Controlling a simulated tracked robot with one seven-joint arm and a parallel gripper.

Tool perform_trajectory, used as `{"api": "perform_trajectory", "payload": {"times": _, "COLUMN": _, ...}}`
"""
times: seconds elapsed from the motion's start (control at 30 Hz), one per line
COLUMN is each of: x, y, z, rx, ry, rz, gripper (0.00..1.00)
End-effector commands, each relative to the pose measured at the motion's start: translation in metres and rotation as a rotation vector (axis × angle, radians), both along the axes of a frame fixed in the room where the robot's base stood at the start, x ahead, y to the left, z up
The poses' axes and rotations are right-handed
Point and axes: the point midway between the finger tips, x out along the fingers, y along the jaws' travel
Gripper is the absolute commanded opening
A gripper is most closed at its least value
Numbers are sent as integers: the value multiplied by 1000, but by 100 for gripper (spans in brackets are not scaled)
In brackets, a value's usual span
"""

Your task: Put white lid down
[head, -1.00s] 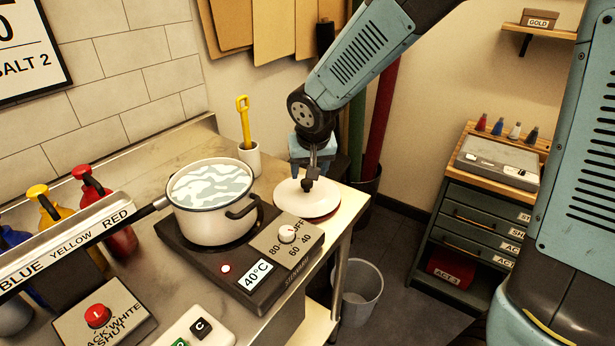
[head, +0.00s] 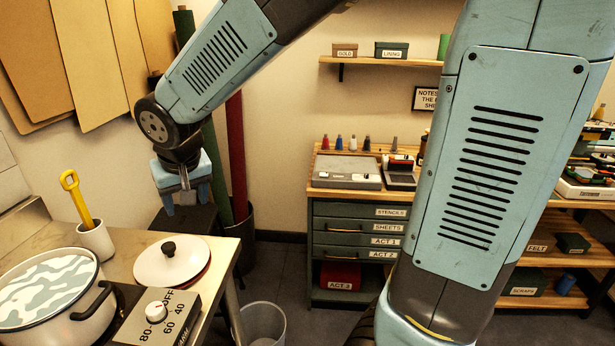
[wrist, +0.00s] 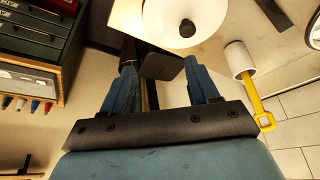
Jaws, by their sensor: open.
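The white lid (head: 174,262) with a black knob lies flat on the metal counter, near its right edge, behind the hot plate. A dark red edge shows below its right side. My gripper (head: 181,203) is open and empty, above and behind the lid and apart from it. In the wrist view the lid (wrist: 165,18) shows at the top, beyond the open fingers of my gripper (wrist: 165,88), with nothing between them.
A white pot (head: 45,305) of streaky liquid stands at left, beside the hot plate's dial (head: 157,311). A white cup (head: 96,243) holds a yellow tool behind it. A bin (head: 262,325) stands on the floor. Rolls (head: 237,150) stand behind the counter.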

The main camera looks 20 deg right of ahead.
Motion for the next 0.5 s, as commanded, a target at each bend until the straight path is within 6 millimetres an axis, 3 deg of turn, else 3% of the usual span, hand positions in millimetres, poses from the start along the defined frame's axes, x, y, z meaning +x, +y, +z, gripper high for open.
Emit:
{"api": "perform_trajectory", "payload": {"times": 0.03, "x": -3, "y": -22, "z": 11, "rx": 2, "ry": -10, "rz": -26, "gripper": 60}}
{"api": "perform_trajectory", "payload": {"times": 0.2, "x": -24, "y": -86, "z": 37, "rx": -2, "ry": -27, "rz": -82, "gripper": 60}}
{"api": "perform_trajectory", "payload": {"times": 0.5, "x": -83, "y": -174, "z": 66, "rx": 5, "ry": -55, "rz": -163, "gripper": 60}}
